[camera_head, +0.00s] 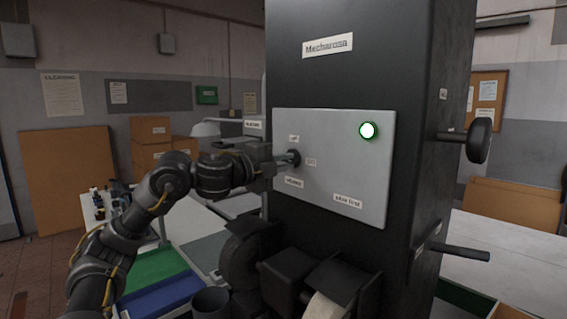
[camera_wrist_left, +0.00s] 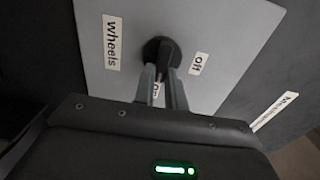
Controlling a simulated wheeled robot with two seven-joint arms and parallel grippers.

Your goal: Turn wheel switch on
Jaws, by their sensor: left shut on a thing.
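The wheel switch (camera_wrist_left: 159,48) is a dark round knob on the grey control panel (camera_head: 345,190) of the black machine. In the left wrist view, labels around it read "wheels" (camera_wrist_left: 112,42), "off" (camera_wrist_left: 198,63) and a partly covered one that seems to read "on" (camera_wrist_left: 156,90). My left gripper (camera_head: 284,161) is shut on the switch's handle, with one finger on each side of it. It also shows in the left wrist view (camera_wrist_left: 163,72). A round light (camera_head: 368,131) on the panel glows white-green. My right gripper is not in view.
The black machine (camera_head: 370,60) has a dark round handle (camera_head: 479,140) and a rod (camera_head: 460,251) sticking out on its right. Dark wheel-like parts (camera_head: 240,262) stand below the panel. Green and blue trays (camera_head: 165,300) lie on a table at the lower left.

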